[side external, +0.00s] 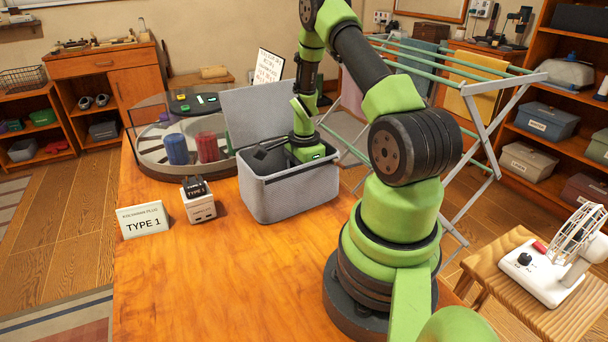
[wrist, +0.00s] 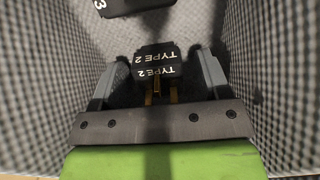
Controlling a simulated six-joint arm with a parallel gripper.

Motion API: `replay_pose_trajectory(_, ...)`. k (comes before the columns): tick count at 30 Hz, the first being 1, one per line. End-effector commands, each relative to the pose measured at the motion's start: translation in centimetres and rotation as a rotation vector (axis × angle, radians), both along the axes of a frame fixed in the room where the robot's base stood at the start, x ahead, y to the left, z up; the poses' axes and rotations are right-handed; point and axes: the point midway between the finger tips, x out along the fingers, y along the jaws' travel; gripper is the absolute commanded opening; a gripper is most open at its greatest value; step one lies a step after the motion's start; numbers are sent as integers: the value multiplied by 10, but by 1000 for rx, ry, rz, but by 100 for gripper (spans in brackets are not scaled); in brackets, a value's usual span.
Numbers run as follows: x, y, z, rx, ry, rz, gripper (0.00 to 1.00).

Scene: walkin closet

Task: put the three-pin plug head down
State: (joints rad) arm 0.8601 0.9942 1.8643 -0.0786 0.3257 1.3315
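A black plug (wrist: 157,64) marked TYPE 2 lies in the grey fabric box, seen in the wrist view. Its brass pins (wrist: 157,90) point toward my gripper's palm. My gripper (wrist: 158,68) is open, with one finger on each side of the plug and a gap visible on both sides. In the side view my gripper reaches down into the open grey box (side external: 290,195), and its fingertips and the TYPE 2 plug are hidden by the box wall. Part of another black item (wrist: 130,5) marked 3 shows at the wrist view's top edge.
A black TYPE 1 plug (side external: 196,188) sits on a white block (side external: 199,208) beside a TYPE 1 sign (side external: 143,221). A round glass-sided display (side external: 152,160) with coloured cylinders stands behind. The wooden table front (side external: 220,290) is clear. Box walls surround my gripper closely.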

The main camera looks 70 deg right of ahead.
Motion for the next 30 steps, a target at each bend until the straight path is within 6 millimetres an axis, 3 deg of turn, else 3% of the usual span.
replay_pose_trajectory(10,0,-1,11,-3,-2,1,69)
replay_pose_trajectory(22,0,-1,93,-6,-4,1,69)
replay_pose_trajectory(30,1,2,124,-4,-5,13,69)
